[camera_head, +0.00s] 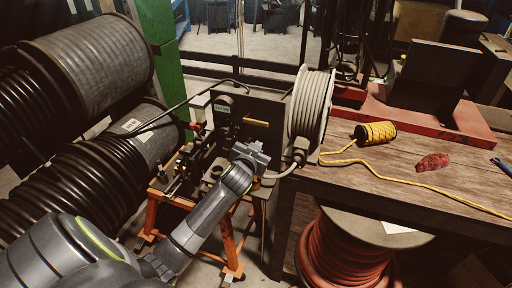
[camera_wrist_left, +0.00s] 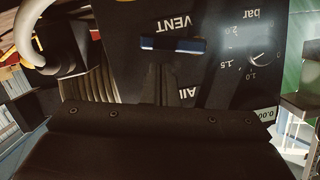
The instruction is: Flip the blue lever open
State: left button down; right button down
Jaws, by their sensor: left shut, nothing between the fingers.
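The blue lever (camera_wrist_left: 172,45) shows in the left wrist view as a short bar lying across the picture, on a dark panel (camera_wrist_left: 220,75) beside the upside-down word VENT. I cannot make it out in the head view, where my gripper and wrist cover part of the machine. My left gripper (camera_head: 257,152) is at the front right of the crimper (camera_head: 240,105). In the left wrist view its dark fingers (camera_wrist_left: 167,80) are together and empty, with their tips close below the lever; I cannot tell whether they touch it. My right gripper is in neither view.
A pressure dial (camera_wrist_left: 262,60) sits beside the lever. A yellow handle (camera_head: 256,121) is on the crimper's upper panel. A pale hose reel (camera_head: 311,103) stands right of it, by the wooden bench (camera_head: 360,180). Large black hose coils (camera_head: 95,175) fill the left.

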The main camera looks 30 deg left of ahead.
pick_arm(q)
jog(key=shift+a+f, duration=0.1)
jog(key=shift+f, duration=0.3)
jog(key=shift+f+m+y, duration=0.3)
jog(key=shift+f+m, duration=0.1)
jog(key=shift+m, duration=0.4)
notch_tip(320, 180, down, 3)
jog(key=m+y+b, duration=0.1)
jog(key=m+b, duration=0.1)
jog(key=m, duration=0.1)
jog(key=m+y+b, duration=0.1)
jog(key=m+b, duration=0.1)
jog(key=m, duration=0.1)
jog(key=shift+s+a+f+t, duration=0.1)
jog(key=shift+a+f+t, duration=0.05)
jog(key=shift+t, duration=0.15)
jog(key=shift+a+f, duration=0.1)
dwell(0.7)
